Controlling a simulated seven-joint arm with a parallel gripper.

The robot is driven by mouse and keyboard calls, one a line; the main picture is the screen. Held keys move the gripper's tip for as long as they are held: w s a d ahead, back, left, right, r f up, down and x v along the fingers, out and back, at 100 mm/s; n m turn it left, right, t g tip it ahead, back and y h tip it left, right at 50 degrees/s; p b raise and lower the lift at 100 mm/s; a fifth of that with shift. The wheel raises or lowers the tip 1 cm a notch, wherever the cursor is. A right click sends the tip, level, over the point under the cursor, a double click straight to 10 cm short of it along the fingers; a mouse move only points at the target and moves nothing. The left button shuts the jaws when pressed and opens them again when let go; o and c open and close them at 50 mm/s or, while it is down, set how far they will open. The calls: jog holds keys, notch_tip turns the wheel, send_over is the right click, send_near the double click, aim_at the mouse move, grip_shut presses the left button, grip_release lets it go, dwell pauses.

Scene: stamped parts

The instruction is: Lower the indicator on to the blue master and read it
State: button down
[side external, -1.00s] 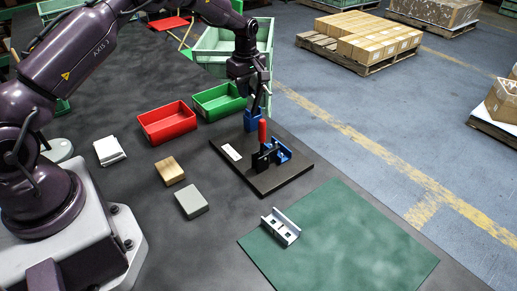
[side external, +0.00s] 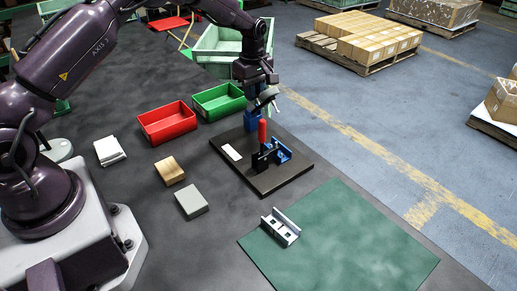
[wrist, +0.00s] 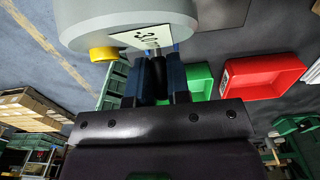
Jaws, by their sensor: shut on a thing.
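The indicator shows in the wrist view as a large round grey body (wrist: 125,18) with a yellow knob (wrist: 103,54) and a white label. In the side view the indicator (side external: 266,97) is a tilted grey disc under my wrist. My gripper (wrist: 157,75) is shut on it, with the dark stem between the blue-padded fingers. The blue master (side external: 281,152) appears to be the blue bracket in the fixture, beside the red-handled clamp (side external: 262,132). The indicator is above and behind the bracket, apart from it. The dial face and its reading are not visible.
A red bin (side external: 167,123) and a green bin (side external: 218,101) stand to the left. A metal bracket (side external: 281,227) lies on the green mat (side external: 350,240), otherwise clear.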

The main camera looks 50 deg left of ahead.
aim_at(264, 105)
jog(key=shift+d+f, duration=0.25)
jog(key=shift+d, duration=0.6)
jog(key=shift+d+f, duration=0.25)
jog(key=shift+d, duration=0.55)
jog(key=shift+d+f, duration=0.65)
jog(key=shift+d, duration=0.1)
jog(key=c, duration=1.2)
grip_release()
jog(key=shift+a, duration=0.1)
jog(key=shift+o, duration=0.2)
jog(key=shift+r, duration=0.1)
jog(key=shift+a+r, duration=0.1)
jog(key=shift+r, duration=3.95)
